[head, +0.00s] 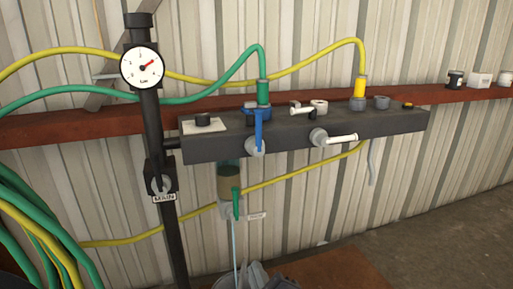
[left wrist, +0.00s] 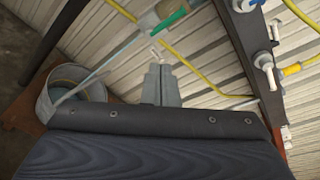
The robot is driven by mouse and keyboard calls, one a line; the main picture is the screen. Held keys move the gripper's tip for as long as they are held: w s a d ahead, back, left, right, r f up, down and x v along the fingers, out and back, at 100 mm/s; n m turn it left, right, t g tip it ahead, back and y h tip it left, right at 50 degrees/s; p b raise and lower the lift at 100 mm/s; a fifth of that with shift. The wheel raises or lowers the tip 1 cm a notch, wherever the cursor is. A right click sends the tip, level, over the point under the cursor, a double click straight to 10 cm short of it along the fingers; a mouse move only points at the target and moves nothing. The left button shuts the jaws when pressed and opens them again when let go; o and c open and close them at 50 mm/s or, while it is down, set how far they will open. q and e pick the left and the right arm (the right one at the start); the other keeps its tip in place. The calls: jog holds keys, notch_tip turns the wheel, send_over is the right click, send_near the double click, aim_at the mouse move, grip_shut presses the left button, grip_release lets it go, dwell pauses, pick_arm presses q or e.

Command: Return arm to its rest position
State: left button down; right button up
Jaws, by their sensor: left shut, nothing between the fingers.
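My left gripper (left wrist: 160,82) shows in the left wrist view as two grey fingers side by side, pressed together. They are shut with nothing between them. They point toward the ribbed wall, to the right of a grey bucket (left wrist: 47,112) and below the yellow hose. They touch nothing that I can make out. In the head view, grey shapes at the bottom edge are partly cut off, and I cannot clearly separate gripper from bucket there. My right gripper is in neither view.
A dark manifold bar (head: 300,137) with valves and hoses runs along the corrugated wall. A black post carries a round gauge (head: 142,67) on the left. A filter bowl (head: 230,184) hangs below the bar. The floor (head: 440,215) at right is clear.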

pick_arm(q)
jog(key=s+a+f+n+g+y, duration=0.1)
jog(key=a+f+n+g, duration=0.35)
jog(key=a, duration=0.45)
jog(key=s+a+f+n+g+y, duration=0.1)
jog(key=s+a+f+n+g, duration=0.15)
jog(key=a+n+g, duration=0.45)
jog(key=s+a+f+n+g+h, duration=0.1)
jog(key=s+a+f+n+h, duration=0.4)
jog(key=s+n+h, duration=0.4)
notch_tip(320, 180, up, 37)
jog(key=s+n+t+p, duration=0.1)
jog(key=n+p, duration=0.3)
jog(key=p, duration=3)
jog(key=shift+s+n+t+h, duration=0.15)
jog(key=shift+n+t+h, duration=0.25)
jog(key=shift+t, duration=0.15)
